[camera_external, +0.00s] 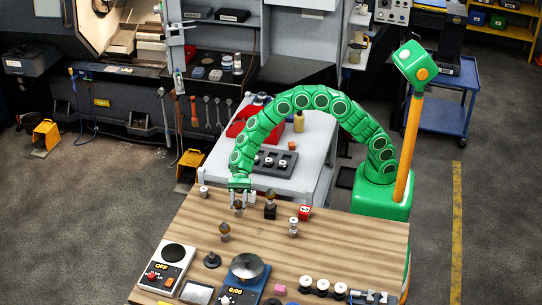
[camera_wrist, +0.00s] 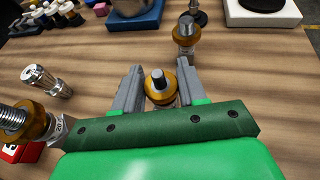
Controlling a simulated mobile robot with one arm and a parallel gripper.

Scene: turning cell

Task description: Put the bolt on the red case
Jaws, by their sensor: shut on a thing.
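My gripper (camera_wrist: 157,84) is shut on an upright piece with a brass collar and dark steel stud (camera_wrist: 159,87), seemingly the bolt. In the external view my gripper (camera_external: 239,205) is low over the near wooden table, and the held piece (camera_external: 238,206) is mostly hidden by the fingers. I cannot tell whether it touches the table. A small red box with a white label (camera_external: 305,212) stands to the right on the table; part of a red box (camera_wrist: 18,153) shows at the wrist view's left edge. A larger red case (camera_external: 241,124) lies on the pale cart behind.
Similar brass-collared pieces stand near my gripper, one in front (camera_external: 225,232) and one by a dark block (camera_external: 270,197). A scale (camera_external: 247,270) and a white device (camera_external: 162,266) occupy the front. The table's right middle is clear.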

